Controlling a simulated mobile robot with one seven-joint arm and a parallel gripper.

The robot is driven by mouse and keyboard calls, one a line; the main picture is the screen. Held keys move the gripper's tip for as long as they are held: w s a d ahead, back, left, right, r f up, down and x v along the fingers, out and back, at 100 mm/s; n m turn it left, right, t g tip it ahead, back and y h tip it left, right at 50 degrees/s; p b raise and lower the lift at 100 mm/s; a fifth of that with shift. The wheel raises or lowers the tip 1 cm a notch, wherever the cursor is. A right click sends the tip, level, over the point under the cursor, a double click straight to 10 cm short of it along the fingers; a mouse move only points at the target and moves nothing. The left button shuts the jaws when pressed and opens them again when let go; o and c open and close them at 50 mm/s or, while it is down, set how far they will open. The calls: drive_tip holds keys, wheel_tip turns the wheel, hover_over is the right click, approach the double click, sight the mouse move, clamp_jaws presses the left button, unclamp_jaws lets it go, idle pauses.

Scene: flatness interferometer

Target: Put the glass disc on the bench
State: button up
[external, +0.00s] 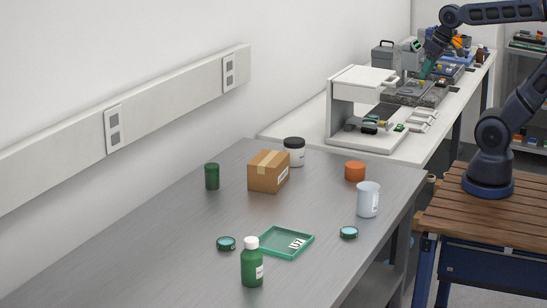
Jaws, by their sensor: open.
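Two small round pieces with teal tops and dark rims lie on the grey bench (150,255): one left of the green tray (272,248), the other (349,232) right of it. The left piece (226,243) is next to a green bottle. I cannot tell whether either is the glass disc. My gripper (424,73) is far off at the back right, low over a grey stone block (428,96) on the white counter. It is open, but its fingertips are small and whatever lies between or under them is unclear.
A white instrument (357,88) stands on the counter (305,115).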

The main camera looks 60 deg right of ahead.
drive_tip(key=w+a+f+m+g+y, duration=0.1)
drive_tip(key=w+a+m+y, duration=0.15)
drive_tip(key=w+a, duration=0.75)
drive_tip(key=w+a+f+m+g+y, duration=0.15)
drive_tip(key=w+a+y, duration=0.35)
drive_tip(key=a, duration=1)
drive_tip(key=w+a+f+m+g+y, duration=0.1)
drive_tip(key=w+a+m+y, duration=0.15)
drive_tip(key=w+a, duration=0.75)
drive_tip(key=w+a+f+m+y, duration=0.1)
drive_tip(key=w+a+f+m, duration=0.2)
drive_tip(key=a, duration=0.6)
drive_tip(key=a+f+m+y, duration=0.1)
drive_tip(key=a+f+m, duration=0.1)
drive_tip(key=a+f, duration=0.5)
drive_tip(key=m, duration=0.7)
approach(226, 240)
drive_tip(key=d, duration=0.2)
drive_tip(key=shift+s+d+r+y, duration=0.3)
drive_tip(key=shift+d+y, duration=0.05)
drive_tip(key=shift+y, duration=0.05)
drive_tip(key=shift+a+f, duration=0.3)
drive_tip(key=x, duration=1)
drive_tip(key=shift+w+a, duration=0.15)
drive_tip(key=shift+a, duration=0.05)
drive_tip(key=c, duration=1.2)
